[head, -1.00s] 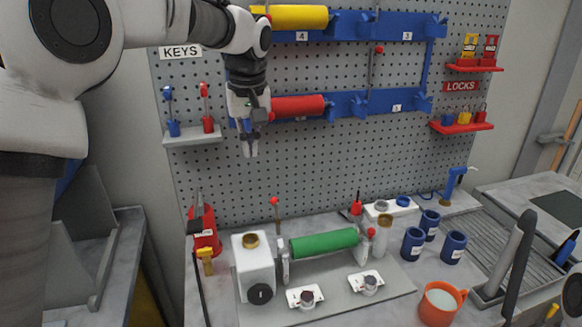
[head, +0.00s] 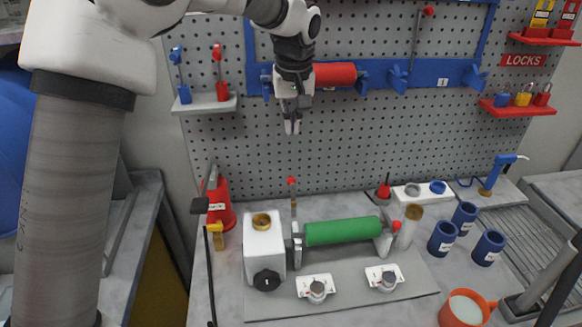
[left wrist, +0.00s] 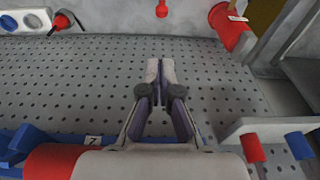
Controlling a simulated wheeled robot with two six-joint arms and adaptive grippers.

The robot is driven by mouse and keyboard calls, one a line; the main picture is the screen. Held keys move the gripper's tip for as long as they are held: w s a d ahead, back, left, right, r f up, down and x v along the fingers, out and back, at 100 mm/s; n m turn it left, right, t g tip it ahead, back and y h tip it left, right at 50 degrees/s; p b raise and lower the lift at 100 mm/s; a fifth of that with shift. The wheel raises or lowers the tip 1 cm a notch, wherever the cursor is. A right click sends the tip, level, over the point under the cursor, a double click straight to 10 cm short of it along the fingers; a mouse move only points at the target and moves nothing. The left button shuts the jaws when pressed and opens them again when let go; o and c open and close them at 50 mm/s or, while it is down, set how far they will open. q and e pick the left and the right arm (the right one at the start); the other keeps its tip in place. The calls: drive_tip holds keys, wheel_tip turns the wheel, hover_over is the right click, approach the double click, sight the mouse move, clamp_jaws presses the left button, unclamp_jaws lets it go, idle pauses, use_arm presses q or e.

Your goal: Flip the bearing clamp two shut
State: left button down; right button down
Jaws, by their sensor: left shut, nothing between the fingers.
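The green roller (head: 342,231) lies across bearing supports on a grey base plate (head: 345,307). At its left end a lever with a red knob (head: 291,181) stands upright. At its right end a red knob (head: 396,226) sits low, close to the bearing. I cannot tell which clamp is number two. My left gripper (head: 292,127) is shut and empty, pointing down before the pegboard, above and apart from the rig. In the left wrist view its closed fingertips (left wrist: 160,70) show, with a red knob (left wrist: 162,8) beyond them at the top edge. My right gripper is not in view.
A white block (head: 264,238) with a black knob stands left of the roller. Two white-plated fittings (head: 317,286) lie in front. Blue cups (head: 442,239) and an orange mug (head: 466,308) are at right. A red roller (head: 335,75) hangs on the pegboard beside my gripper.

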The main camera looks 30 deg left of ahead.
use_arm(q)
drive_tip(key=p, duration=0.1)
hover_over(293, 198)
drive_tip(key=w+a, duration=0.3)
drive_tip(key=f, duration=0.5)
drive_tip(key=shift+s+d, duration=0.15)
drive_tip(key=shift+d, duration=0.05)
wheel_tip(293, 198, down, 9)
drive_tip(key=w+p, duration=0.1)
drive_tip(key=p, duration=0.1)
drive_tip(key=shift+w+a, duration=0.3)
drive_tip(key=shift+a, duration=0.1)
drive_tip(key=shift+w, duration=0.1)
